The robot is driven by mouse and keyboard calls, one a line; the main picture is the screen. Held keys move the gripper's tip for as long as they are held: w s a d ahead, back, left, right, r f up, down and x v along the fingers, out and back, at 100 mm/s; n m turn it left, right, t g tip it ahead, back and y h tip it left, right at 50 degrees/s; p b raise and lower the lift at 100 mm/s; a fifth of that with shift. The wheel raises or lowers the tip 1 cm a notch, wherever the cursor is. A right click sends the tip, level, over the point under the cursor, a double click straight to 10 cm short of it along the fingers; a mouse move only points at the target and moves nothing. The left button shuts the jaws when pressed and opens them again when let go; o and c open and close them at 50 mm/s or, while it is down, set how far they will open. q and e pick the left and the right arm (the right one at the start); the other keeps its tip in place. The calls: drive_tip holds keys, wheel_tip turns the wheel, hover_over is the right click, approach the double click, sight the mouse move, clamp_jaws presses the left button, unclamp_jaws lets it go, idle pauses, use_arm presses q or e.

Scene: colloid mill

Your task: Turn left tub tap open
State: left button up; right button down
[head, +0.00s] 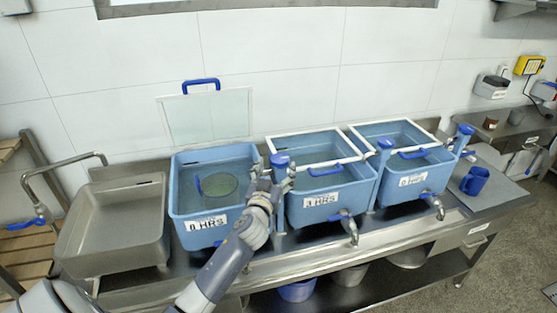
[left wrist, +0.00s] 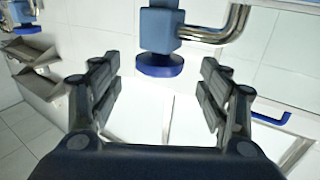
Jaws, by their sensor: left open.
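The left tub (head: 196,224) is a blue basin with an "HRS" label and its clear lid raised behind it. A tap post with a round blue knob (head: 280,160) stands at its right side, between it and the middle tub. The knob also shows upside down in the left wrist view (left wrist: 158,66), with a square blue body and a bent chrome pipe. My left gripper (head: 275,180) is open and empty just in front of the knob, which lies between its spread fingers in the wrist view. Contact cannot be told. My forearm partly hides the left tub's lower front tap. My right gripper is not seen.
The middle tub (head: 322,207) and right tub (head: 408,190) stand close by with similar blue-topped posts and front taps. A steel sink (head: 110,250) is at the left. A blue mug (head: 474,181) stands at the right end of the counter.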

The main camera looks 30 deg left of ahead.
sight(278, 166)
use_arm(q)
drive_tip(key=shift+p+x, duration=0.3)
drive_tip(key=shift+x, duration=1.7)
drive_tip(key=c, duration=1)
